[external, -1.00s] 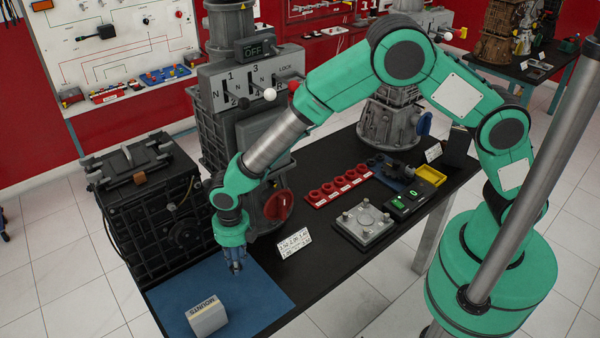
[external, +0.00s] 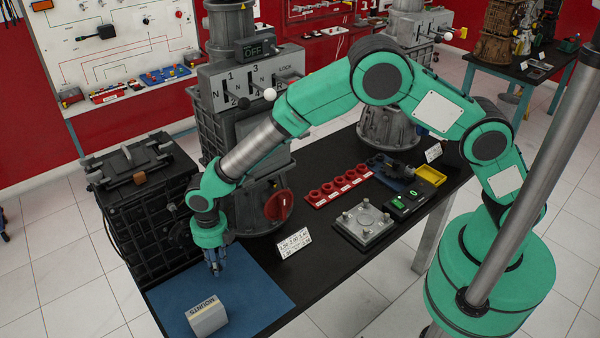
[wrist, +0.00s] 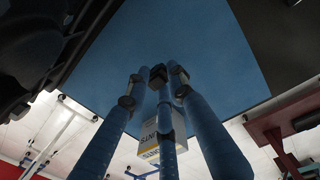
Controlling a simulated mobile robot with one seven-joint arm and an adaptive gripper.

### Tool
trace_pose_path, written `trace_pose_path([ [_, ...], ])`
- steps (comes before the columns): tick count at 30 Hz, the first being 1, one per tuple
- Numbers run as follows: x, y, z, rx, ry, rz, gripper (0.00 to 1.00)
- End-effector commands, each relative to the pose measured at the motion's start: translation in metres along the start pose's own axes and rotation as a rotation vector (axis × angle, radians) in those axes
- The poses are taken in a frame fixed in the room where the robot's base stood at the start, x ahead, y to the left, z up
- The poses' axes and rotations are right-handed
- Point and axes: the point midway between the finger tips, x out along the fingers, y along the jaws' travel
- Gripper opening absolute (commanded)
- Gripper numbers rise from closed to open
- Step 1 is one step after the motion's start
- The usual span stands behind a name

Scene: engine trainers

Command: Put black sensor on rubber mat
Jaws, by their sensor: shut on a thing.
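My gripper (external: 216,268) points down above the blue rubber mat (external: 258,292), near the mat's back left part. Its blue fingers also show in the wrist view (wrist: 157,78), with the mat (wrist: 205,50) beyond them. The gripper is shut on the black sensor, which is small and mostly hidden by the fingers. Dark parts at the fingertips make its outline hard to tell. I cannot tell the exact gap between the fingertips and the mat.
A white box marked MOUNTS (external: 207,316) stands on the mat, in front of my gripper. A black engine block (external: 145,215) is to the left. A grey gearbox with a red knob (external: 279,205) and a white label card (external: 293,243) stand behind and to the right.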

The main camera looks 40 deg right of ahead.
Motion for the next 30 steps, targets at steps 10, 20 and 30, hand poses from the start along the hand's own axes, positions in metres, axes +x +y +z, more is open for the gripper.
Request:
trace_pose_path([
  [10,0.031,-0.002,0.000,0.000,0.001,-0.001,0.00],
  [20,0.032,-0.002,0.000,0.000,0.001,-0.001,0.00],
  [30,0.033,-0.002,0.000,0.000,0.001,-0.001,0.41],
])
